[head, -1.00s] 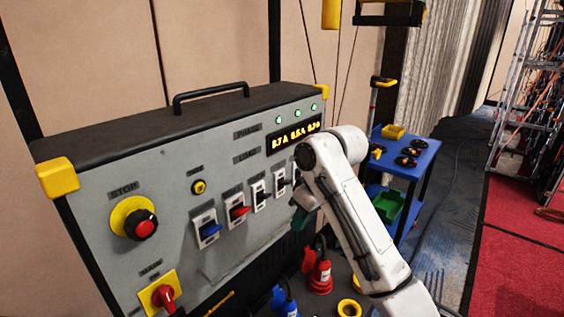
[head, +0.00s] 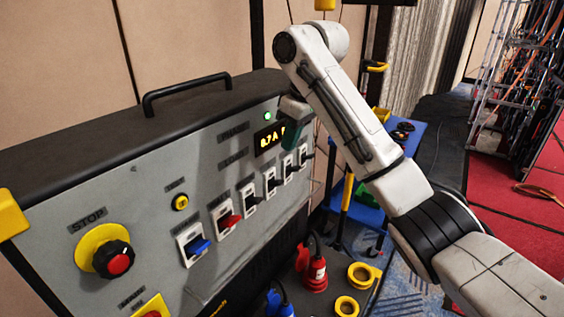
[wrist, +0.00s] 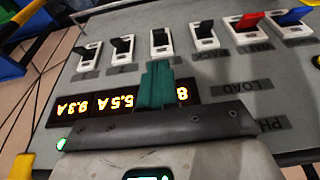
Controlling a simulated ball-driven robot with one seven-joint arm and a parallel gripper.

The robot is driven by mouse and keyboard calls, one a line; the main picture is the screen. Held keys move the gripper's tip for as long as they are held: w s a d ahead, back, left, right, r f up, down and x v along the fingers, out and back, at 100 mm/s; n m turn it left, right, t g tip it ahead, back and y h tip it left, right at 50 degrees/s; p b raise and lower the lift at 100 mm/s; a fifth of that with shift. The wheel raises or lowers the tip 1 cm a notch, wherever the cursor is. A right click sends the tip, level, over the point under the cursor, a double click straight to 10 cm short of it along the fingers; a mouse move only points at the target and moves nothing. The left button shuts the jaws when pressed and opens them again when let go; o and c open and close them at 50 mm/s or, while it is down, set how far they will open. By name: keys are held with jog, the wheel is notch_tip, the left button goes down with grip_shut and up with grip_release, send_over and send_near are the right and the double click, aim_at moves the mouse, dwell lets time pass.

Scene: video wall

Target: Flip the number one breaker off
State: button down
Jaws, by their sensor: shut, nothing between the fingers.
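A grey breaker panel (head: 150,190) carries a slanting row of rocker breakers. From left to right in the head view these are a blue breaker (head: 194,246), a red breaker (head: 226,219) and several black breakers (head: 270,182). The black breakers (wrist: 161,41) also show in the wrist view, upside down. Their small labels are too blurred for me to tell which is number one. My gripper (head: 291,138) has teal fingers and is shut and empty. In the wrist view the fingers (wrist: 156,84) lie over the amber readouts, apart from the black breakers.
Amber readouts (wrist: 70,108) are beside the fingers. Red and blue plugs (head: 314,268) and yellow tape rolls (head: 347,306) lie below. A blue cart (head: 420,135) stands behind my arm.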

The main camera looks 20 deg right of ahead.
aim_at(276, 182)
jog(key=p+x, duration=0.1)
jog(key=x, duration=0.8)
jog(key=shift+a+f, duration=0.1)
jog(key=shift+f, duration=0.3)
